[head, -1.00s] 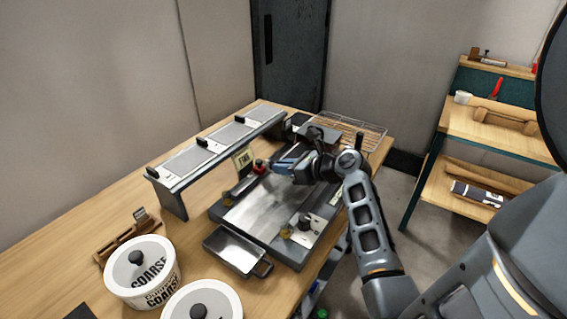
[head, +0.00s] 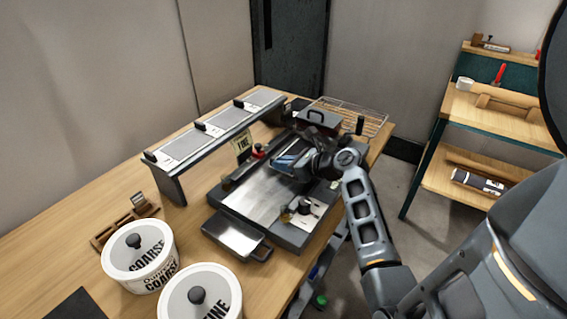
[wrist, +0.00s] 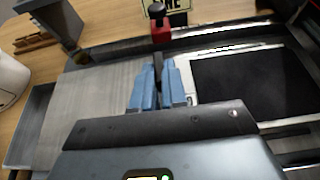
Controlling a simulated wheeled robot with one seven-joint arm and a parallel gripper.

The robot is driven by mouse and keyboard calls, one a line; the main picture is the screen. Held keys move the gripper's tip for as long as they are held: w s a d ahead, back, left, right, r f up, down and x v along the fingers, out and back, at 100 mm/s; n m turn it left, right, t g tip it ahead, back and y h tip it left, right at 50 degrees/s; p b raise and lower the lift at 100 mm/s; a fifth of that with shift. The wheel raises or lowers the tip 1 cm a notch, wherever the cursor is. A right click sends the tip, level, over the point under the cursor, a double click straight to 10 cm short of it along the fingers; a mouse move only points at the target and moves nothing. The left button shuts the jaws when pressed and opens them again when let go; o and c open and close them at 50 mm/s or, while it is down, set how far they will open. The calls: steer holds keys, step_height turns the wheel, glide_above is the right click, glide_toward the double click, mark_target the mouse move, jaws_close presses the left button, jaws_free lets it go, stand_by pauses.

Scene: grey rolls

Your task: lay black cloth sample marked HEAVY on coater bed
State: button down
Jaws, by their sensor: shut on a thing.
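The coater bed (head: 250,198) is a flat metal plate on the wooden table. In the wrist view its bare plate (wrist: 95,100) lies left of my gripper. My gripper (wrist: 157,92) has blue fingers shut on the dark tab at the left end of the black cloth sample (wrist: 250,80). The sample has a pale margin and lies flat over the right part of the bed; I cannot tell whether it touches. Its marking is not readable. In the head view my gripper (head: 286,162) is low over the bed's far half and hides the sample.
A raised rack (head: 172,180) with several grey tabbed panels stands behind the bed. A red clamp with a black knob (wrist: 160,30) and a FINE card (head: 243,142) are at the back edge. A metal tray (head: 237,238) and lidded tubs (head: 140,255) stand at the near end.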

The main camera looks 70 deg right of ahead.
steer(key=shift+f, duration=0.35)
stand_by(0.4)
steer(key=c, duration=1.1)
jaws_free()
steer(key=shift+v, duration=3.9)
steer(key=shift+s+f, duration=0.1)
